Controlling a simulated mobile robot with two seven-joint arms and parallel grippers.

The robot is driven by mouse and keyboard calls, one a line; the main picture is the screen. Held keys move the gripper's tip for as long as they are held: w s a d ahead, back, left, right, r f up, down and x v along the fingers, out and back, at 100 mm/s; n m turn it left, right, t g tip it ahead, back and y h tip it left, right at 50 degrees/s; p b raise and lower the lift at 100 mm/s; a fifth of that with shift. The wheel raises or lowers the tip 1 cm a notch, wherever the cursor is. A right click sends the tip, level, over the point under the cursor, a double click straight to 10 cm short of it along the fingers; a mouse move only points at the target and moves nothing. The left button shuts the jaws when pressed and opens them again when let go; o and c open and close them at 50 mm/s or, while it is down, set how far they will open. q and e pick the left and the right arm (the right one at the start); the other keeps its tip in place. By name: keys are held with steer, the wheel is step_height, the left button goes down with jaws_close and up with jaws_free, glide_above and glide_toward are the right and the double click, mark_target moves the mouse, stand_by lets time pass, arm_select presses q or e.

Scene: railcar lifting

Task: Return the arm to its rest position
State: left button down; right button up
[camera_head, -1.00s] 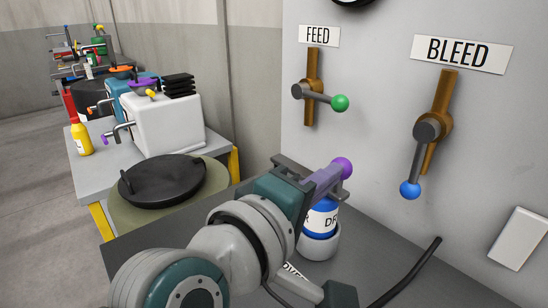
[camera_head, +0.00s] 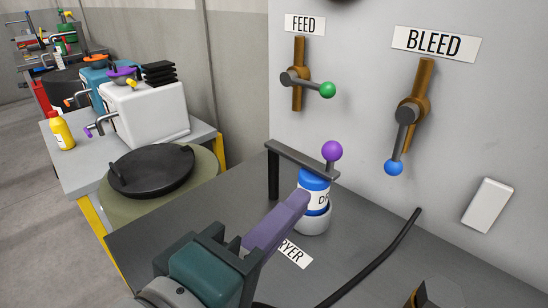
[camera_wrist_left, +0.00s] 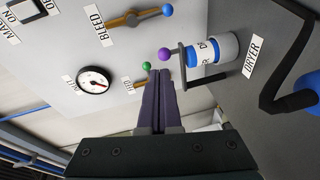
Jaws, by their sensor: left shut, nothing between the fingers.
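My left gripper (camera_head: 301,199) comes in from the bottom left of the head view. Its purple fingers are shut and empty. Their tips overlap the left side of the blue and white dryer canister (camera_head: 316,203) in the picture; I cannot tell whether they touch it. A dark bar with a purple ball (camera_head: 332,151) stands above the canister, apart from the fingers. In the left wrist view the shut fingers (camera_wrist_left: 159,73) point toward the wall, with the purple ball (camera_wrist_left: 164,54) just beyond their tips. My right gripper does not show clearly.
The wall holds the FEED lever with a green ball (camera_head: 327,90), the BLEED lever with a blue ball (camera_head: 393,167) and a white plate (camera_head: 486,205). A black hose (camera_head: 385,257) lies across the grey bench. A round black lid (camera_head: 150,171) and a white box (camera_head: 148,116) are at left.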

arm_select(q)
steer(key=s+a+m+g, duration=0.1)
steer(key=s+a+f+m+g+y, duration=0.1)
steer(key=m, duration=0.1)
steer(key=s+a+f+m+g+p, duration=0.1)
steer(key=shift+s+a+f+m+y, duration=0.15)
steer(key=shift+s+a+m+y, duration=0.15)
steer(key=shift+s+m, duration=0.1)
steer(key=s+a+f+m+g+y+p, duration=0.1)
steer(key=s+a+m+g+y, duration=0.25)
steer(key=s+a, duration=0.4)
steer(key=s+a+f+m+g+y+p, duration=0.1)
steer(key=s+a+f+m+g+y, duration=0.25)
steer(key=a, duration=0.65)
step_height(320, 180, up, 39)
steer(key=s+p, duration=0.1)
steer(key=p, duration=3.6)
steer(key=shift+s+r+y, duration=0.2)
steer(key=shift+s+y, duration=0.1)
steer(key=shift+s, duration=0.1)
steer(key=shift+w+d, duration=0.1)
